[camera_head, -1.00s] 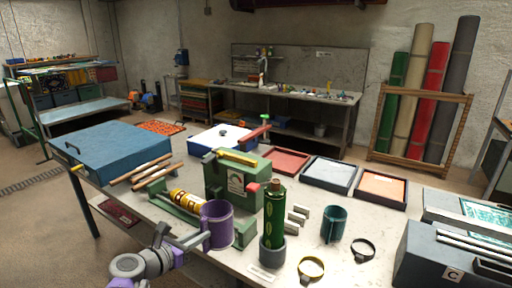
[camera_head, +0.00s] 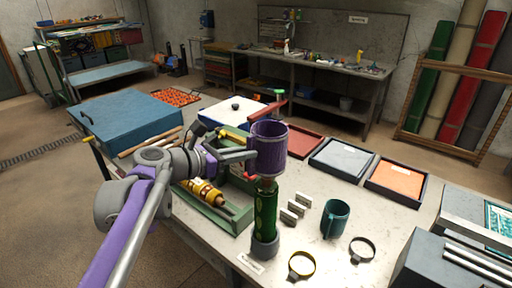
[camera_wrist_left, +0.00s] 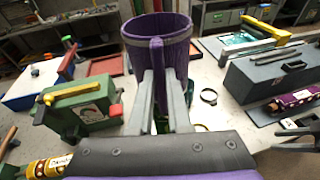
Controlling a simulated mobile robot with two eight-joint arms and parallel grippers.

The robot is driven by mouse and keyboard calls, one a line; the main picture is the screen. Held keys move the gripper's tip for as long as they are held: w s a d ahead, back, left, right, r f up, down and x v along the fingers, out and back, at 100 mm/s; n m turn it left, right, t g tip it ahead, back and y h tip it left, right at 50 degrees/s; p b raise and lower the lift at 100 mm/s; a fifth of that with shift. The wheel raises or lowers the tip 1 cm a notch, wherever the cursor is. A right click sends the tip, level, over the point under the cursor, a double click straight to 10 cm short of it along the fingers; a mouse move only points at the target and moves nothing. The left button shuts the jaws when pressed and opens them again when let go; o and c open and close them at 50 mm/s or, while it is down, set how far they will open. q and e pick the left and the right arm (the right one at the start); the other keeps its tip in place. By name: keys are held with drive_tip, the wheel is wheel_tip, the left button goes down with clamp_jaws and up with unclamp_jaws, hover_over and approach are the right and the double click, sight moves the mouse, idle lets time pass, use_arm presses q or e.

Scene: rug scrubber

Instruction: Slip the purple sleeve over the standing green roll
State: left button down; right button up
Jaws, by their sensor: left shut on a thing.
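The purple sleeve (camera_head: 268,150), an open cylinder with a side handle, is held upright directly above the standing green roll (camera_head: 265,215). The roll stands in a grey cup (camera_head: 264,246) on the workbench. Its brown top shows just under the sleeve's lower rim; I cannot tell whether the tip is inside. My left gripper (camera_head: 247,156) is shut on the sleeve's handle from the left. In the left wrist view, the fingers (camera_wrist_left: 159,98) flank the handle below the sleeve (camera_wrist_left: 182,45), and the roll is mostly hidden.
Trays (camera_head: 342,158) lie behind.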

sight(248, 167)
use_arm(q)
drive_tip(key=shift+s+a+f, duration=0.1)
drive_tip(key=shift+f, duration=2.2)
drive_tip(key=shift+s+f+b, duration=0.15)
drive_tip(key=shift+f+b, duration=0.7)
drive_tip(key=shift+f, duration=3.8)
wheel_tip(248, 167, down, 2)
drive_tip(key=shift+f+b, duration=0.15)
drive_tip(key=shift+b, duration=0.35)
drive_tip(key=shift+f+b, duration=0.9)
drive_tip(key=shift+f, duration=0.65)
drive_tip(key=shift+f+b, duration=3)
drive_tip(key=shift+f, duration=1.6)
use_arm(e)
drive_tip(key=s+f, duration=0.2)
drive_tip(key=f, duration=0.5)
drive_tip(key=s+f+g, duration=0.1)
drive_tip(key=s+f, duration=0.2)
drive_tip(key=f, duration=0.4)
drive_tip(key=shift+s, duration=0.35)
